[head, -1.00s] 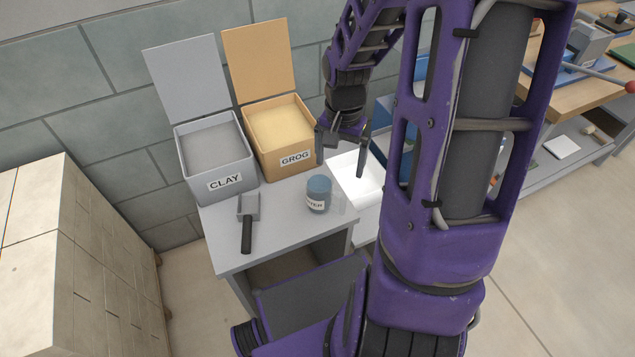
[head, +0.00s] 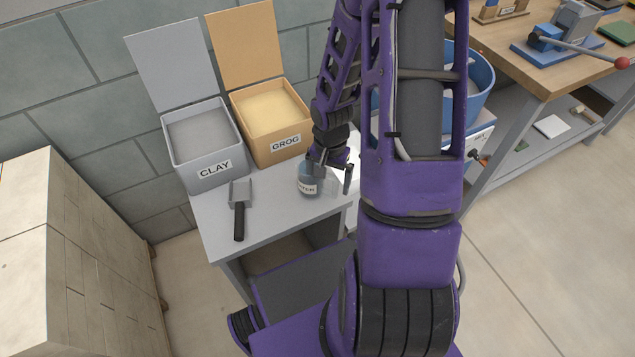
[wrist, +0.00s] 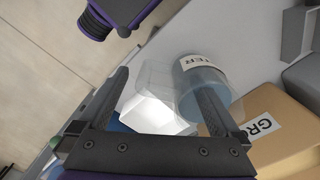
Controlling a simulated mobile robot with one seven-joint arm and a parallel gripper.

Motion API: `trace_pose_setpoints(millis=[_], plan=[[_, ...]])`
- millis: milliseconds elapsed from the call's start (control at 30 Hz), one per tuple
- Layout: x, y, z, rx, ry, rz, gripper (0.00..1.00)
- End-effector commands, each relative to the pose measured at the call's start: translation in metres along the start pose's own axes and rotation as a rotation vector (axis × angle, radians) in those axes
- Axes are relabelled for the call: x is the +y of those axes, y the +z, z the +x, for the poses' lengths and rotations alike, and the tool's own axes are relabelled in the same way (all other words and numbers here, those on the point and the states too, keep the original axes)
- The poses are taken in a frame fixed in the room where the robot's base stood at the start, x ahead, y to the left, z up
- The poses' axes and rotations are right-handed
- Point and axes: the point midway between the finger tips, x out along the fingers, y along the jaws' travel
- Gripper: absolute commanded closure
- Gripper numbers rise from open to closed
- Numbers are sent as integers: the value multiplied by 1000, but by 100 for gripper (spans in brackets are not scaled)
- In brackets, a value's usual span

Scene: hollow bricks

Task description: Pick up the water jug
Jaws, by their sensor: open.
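The water jug (head: 307,184) is a clear vessel with blue contents and a white label. It stands upright on the grey bench, partly behind my gripper in the head view. My gripper (head: 333,172) is open, just above and right of the jug. In the wrist view the jug (wrist: 221,78) is right of centre, with one finger overlapping it. Its clear handle part (wrist: 158,78) shows between the two open fingers (wrist: 156,72). Nothing is held, and I cannot tell whether a finger touches the jug.
The grey CLAY bin (head: 207,179) and tan GROG bin (head: 268,153) stand open behind the jug. A white container (wrist: 158,112) is close by. A blue tub (head: 480,82) is at the right.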

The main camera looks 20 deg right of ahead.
Motion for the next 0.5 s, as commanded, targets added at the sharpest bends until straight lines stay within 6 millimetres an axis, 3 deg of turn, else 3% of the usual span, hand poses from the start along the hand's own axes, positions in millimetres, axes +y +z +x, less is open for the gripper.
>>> trace_pose_setpoints(millis=[33,200,500], plan=[[0,1,13,-4,2,0,0],[0,0,34,-2,2,0,0],[0,0,38,0,0,0,0]])
